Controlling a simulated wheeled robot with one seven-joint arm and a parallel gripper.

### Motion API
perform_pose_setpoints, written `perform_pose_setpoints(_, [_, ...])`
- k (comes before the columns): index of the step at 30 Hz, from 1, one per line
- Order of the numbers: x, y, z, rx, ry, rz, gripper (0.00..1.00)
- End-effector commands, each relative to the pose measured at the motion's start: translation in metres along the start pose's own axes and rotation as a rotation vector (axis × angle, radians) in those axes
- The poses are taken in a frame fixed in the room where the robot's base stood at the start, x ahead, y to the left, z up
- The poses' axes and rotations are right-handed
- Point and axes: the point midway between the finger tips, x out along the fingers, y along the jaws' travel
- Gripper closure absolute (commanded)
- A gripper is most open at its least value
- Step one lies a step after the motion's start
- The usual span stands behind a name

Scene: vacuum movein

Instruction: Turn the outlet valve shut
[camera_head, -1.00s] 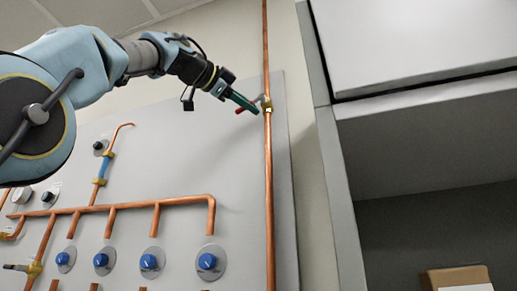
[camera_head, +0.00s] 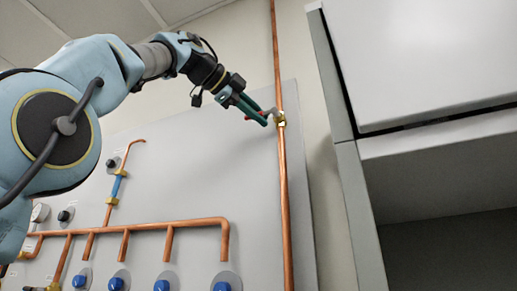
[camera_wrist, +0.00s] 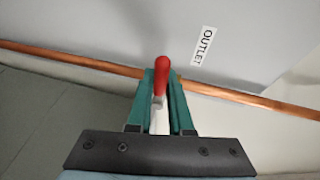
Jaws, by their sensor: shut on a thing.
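The outlet valve has a brass body (camera_head: 281,119) on the tall vertical copper pipe (camera_head: 284,180) in the head view. Its lever has a red handle (camera_wrist: 161,72), which shows between the green fingers in the wrist view. My gripper (camera_head: 262,115) is at the valve from the left in the head view. In the wrist view my gripper (camera_wrist: 161,98) is shut on the lever, one finger on each side, with the red end sticking out beyond the fingertips. An "OUTLET" label (camera_wrist: 204,47) is on the panel beside the pipe.
A grey panel (camera_head: 200,180) carries copper pipes with several blue knobs (camera_head: 161,286) at lower left. A grey cabinet (camera_head: 350,190) stands close to the right of the vertical pipe. Open air lies below my gripper, in front of the panel.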

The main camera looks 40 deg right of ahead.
Motion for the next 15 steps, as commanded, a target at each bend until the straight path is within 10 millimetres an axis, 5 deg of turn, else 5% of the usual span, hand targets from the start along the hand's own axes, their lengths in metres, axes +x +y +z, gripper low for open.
perform_pose_setpoints(8, [-0.0001,-0.0005,-0.0006,0.001,0.001,-0.002,1.00])
perform_pose_setpoints(9, [-0.0001,-0.0005,-0.0006,0.001,0.001,-0.002,0.77])
perform_pose_setpoints(15, [-0.0002,-0.0004,-0.0004,0.000,0.001,-0.001,0.55])
